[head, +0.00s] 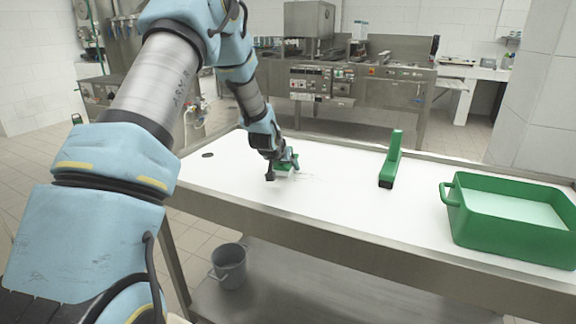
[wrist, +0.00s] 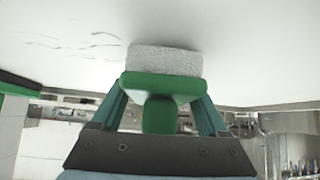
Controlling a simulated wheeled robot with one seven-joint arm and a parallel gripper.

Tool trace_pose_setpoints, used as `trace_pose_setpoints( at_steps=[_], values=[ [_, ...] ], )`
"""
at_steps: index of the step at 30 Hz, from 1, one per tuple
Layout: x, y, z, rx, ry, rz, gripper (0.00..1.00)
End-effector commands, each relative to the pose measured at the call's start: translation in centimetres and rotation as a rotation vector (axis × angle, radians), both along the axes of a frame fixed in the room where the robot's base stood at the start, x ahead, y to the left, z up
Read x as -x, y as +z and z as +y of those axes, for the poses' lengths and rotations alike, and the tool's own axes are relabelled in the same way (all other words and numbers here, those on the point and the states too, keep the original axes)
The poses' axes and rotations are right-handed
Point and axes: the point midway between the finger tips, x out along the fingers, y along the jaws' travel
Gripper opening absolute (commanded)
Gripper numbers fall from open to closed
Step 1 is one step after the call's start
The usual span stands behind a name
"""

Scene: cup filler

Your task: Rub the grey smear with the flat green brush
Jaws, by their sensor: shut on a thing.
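My gripper (head: 283,165) is low over the white table (head: 240,195) and is shut on the flat green brush (head: 287,158). In the wrist view the brush's green handle (wrist: 160,112) sits between the fingers, with its pale bristle block (wrist: 165,60) facing the table. The bristles are at or just above the surface; I cannot tell if they touch. The grey smear (head: 306,178) is a few thin faint streaks just right of the brush in the head view. In the wrist view the smear (wrist: 75,41) lies to the left of the bristles, apart from them.
A green tub (head: 500,236) with pale contents is at the right end. A small dark disc (head: 208,155) lies to the left. A grey bucket (head: 229,266) stands on the lower shelf.

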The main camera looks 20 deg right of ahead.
Motion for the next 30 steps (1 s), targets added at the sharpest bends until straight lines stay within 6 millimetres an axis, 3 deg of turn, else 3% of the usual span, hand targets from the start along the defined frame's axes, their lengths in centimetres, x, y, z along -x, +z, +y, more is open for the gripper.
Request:
trace_pose_setpoints(
  at_steps=[5, 30],
  values=[
    [0.8, -0.5, 0.3, -0.004, 0.001, 0.009, 0.00],
    [4.7, -0.2, -4.0, -0.004, -0.005, 0.008, 0.00]
  ],
)
